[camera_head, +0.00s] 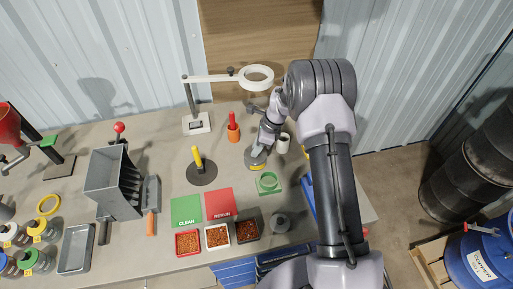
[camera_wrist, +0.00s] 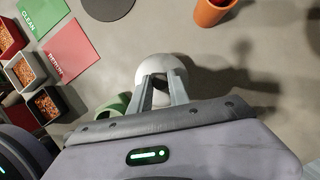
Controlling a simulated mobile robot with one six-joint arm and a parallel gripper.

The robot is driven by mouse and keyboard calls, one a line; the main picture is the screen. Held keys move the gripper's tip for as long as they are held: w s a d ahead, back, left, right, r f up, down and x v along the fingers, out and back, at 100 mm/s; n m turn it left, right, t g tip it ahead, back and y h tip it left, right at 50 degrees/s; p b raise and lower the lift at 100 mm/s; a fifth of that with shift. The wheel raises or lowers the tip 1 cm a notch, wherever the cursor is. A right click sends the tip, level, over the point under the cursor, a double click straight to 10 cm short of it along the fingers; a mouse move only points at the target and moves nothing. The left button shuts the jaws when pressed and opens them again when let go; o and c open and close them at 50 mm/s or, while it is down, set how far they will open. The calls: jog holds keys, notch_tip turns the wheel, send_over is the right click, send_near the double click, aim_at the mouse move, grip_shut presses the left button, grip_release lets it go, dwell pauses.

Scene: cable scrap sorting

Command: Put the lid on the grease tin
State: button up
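My gripper (camera_head: 262,146) points down over a round grey disc, which looks like the lid (camera_head: 253,153). A yellow band, which looks like the side of the grease tin (camera_head: 257,166), shows just below the disc. In the wrist view the pale lid (camera_wrist: 148,67) lies at the fingertips of my gripper (camera_wrist: 160,77). The two fingers are a little apart, with a dark gap between them. I cannot tell whether they grip a part of the lid. I cannot tell whether the lid rests fully on the tin. The contact between them is hidden.
A green holder (camera_head: 269,183) stands close in front of the tin. A white mug (camera_head: 283,144) is just right of my gripper. An orange cup (camera_head: 233,133) and a dark round base with a yellow handle (camera_head: 201,173) stand left. A magnifier lamp (camera_head: 257,77) stands behind.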

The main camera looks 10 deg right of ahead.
jog(key=o, duration=0.4)
jog(key=s+d+r+n+b, duration=0.1)
jog(key=s+d+r+n, duration=0.15)
jog(key=r, duration=0.75)
jog(key=s+d+r+n, duration=0.1)
jog(key=s+r, duration=0.2)
jog(key=r, duration=0.8)
jog(key=s+a+r+n+t+h+b, duration=0.1)
jog(key=s+a+r+n+b, duration=0.15)
jog(key=s, duration=0.35)
jog(key=s+a+r+n+t+b, duration=0.1)
jog(key=s+a+r+n+b, duration=0.15)
jog(key=s, duration=0.25)
jog(key=s+a+f+n+b, duration=0.1)
jog(key=s+f+n+b, duration=0.1)
jog(key=s, duration=0.3)
jog(key=s+f+n+t+b, duration=0.1)
jog(key=s+f+n+b, duration=0.1)
jog(key=s+n, duration=0.2)
jog(key=s+a+f+n+t+b, duration=0.1)
jog(key=s+n+b, duration=0.1)
jog(key=s, duration=0.6)
jog(key=shift+a+f+n+h+b, duration=0.3)
jog(key=shift+f+n+h, duration=0.1)
jog(key=shift+n, duration=0.25)
